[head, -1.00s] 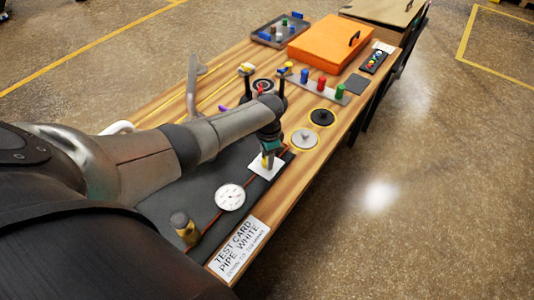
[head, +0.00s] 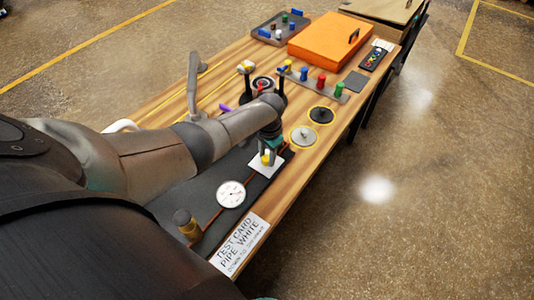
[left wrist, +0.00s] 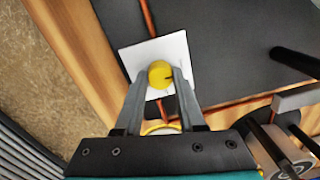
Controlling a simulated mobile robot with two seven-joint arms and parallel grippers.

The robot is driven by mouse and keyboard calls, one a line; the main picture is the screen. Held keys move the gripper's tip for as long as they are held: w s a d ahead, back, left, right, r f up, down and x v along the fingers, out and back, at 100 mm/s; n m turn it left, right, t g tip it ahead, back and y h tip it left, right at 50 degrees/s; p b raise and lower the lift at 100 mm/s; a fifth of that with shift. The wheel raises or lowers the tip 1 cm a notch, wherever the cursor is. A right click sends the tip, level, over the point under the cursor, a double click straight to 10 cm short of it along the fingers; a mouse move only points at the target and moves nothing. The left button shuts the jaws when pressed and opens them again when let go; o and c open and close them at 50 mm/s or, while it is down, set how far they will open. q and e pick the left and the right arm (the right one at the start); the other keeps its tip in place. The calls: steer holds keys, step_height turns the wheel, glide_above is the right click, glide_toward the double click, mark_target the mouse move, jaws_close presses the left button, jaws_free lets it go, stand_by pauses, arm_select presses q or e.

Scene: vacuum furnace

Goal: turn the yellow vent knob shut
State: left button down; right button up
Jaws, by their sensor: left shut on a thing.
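The yellow vent knob (left wrist: 160,74) stands on a white square plate (left wrist: 158,50) on the dark panel. In the left wrist view it sits between the fingertips of my left gripper (left wrist: 158,80), which is shut on it. A small dark mark shows on the knob's top. In the head view the knob (head: 267,157) shows below my gripper (head: 270,150), over the white plate (head: 264,166) near the table's front edge. My right gripper is not in view.
A white dial gauge (head: 230,193) and a brass fitting with a dark top (head: 185,222) stand nearer on the panel (head: 205,187). A grey disc (head: 303,136) and a black disc (head: 321,115) lie beyond the knob. An orange case (head: 325,38) stands farther back.

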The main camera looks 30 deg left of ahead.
arm_select(q)
steer(key=c, duration=0.5)
jaws_free()
step_height(320, 180, up, 15)
steer(key=p, duration=0.5)
steer(key=shift+d, duration=0.35)
steer(key=shift+r, duration=0.1)
